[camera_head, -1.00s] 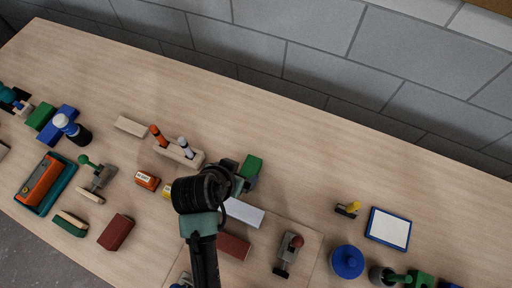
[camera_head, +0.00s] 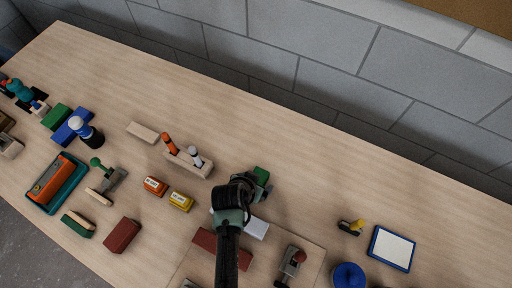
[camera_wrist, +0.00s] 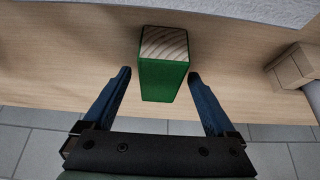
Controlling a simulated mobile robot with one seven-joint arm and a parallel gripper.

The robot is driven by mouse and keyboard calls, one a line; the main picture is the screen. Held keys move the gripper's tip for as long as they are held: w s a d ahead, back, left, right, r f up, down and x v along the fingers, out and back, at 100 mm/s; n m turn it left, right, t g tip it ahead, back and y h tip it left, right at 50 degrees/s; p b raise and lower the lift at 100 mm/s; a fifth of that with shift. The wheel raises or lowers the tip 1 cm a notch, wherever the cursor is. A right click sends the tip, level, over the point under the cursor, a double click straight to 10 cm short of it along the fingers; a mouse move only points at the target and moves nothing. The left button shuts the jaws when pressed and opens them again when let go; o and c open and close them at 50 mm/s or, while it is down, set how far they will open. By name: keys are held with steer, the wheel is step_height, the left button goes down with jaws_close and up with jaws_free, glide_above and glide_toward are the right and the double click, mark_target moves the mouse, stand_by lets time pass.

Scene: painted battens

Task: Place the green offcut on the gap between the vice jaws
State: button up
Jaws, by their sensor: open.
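The green offcut (camera_wrist: 163,75) is a green block with a bare wood end. In the wrist view it lies between the two fingers of my gripper (camera_wrist: 160,76), with a clear space on either side. The fingers are open and hold nothing. In the head view the offcut (camera_head: 262,176) shows just beyond my gripper (camera_head: 250,187), partly hidden by it. I cannot make out the vice or its jaws with certainty in either view.
A wooden holder (camera_head: 187,163) with orange and white pieces stands left of my gripper. The bench toward the wall is clear.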

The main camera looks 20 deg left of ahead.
steer(key=shift+f, duration=0.15)
jaws_close()
stand_by(0.4)
